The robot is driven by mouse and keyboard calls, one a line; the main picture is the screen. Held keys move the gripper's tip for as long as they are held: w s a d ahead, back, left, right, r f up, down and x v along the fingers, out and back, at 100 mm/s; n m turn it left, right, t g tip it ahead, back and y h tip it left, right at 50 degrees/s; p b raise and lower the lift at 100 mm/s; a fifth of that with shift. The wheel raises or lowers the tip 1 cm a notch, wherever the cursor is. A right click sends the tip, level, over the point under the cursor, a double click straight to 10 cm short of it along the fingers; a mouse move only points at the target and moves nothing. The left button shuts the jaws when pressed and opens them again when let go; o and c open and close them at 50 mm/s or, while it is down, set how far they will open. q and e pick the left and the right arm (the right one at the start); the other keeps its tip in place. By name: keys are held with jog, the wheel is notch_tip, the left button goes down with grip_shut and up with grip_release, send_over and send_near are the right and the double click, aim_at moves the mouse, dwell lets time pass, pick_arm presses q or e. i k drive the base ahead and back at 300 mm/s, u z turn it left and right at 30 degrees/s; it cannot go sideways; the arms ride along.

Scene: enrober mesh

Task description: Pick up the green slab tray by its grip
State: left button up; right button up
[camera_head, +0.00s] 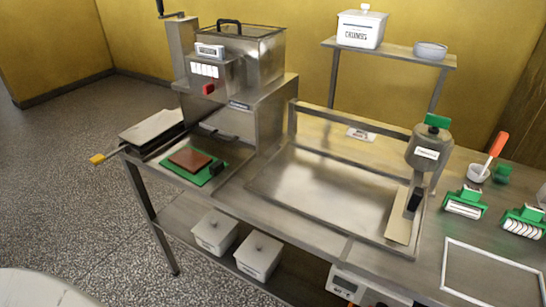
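The green slab tray (207,179) lies flat on the metal bench, left of centre, in front of the steel machine. A brown slab (190,160) rests on it. A small black block, seemingly its grip (221,171), stands at the tray's right side. Neither of my grippers shows in the head view. A pale rounded surface at the lower left corner cannot be identified for certain.
The steel machine (240,115) stands just behind the tray. A grey plate (152,130) and a yellow-tipped rod (97,158) are to its left. A framed metal bed (320,190) fills the bench's middle. Green rollers (465,203) lie at right; white bins (214,231) sit below.

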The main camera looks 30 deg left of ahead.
aim_at(198, 167)
jog(key=z, duration=0.2)
jog(key=k, duration=0.65)
jog(key=u, duration=0.95)
jog(key=i, duration=0.5)
jog(key=z, duration=0.05)
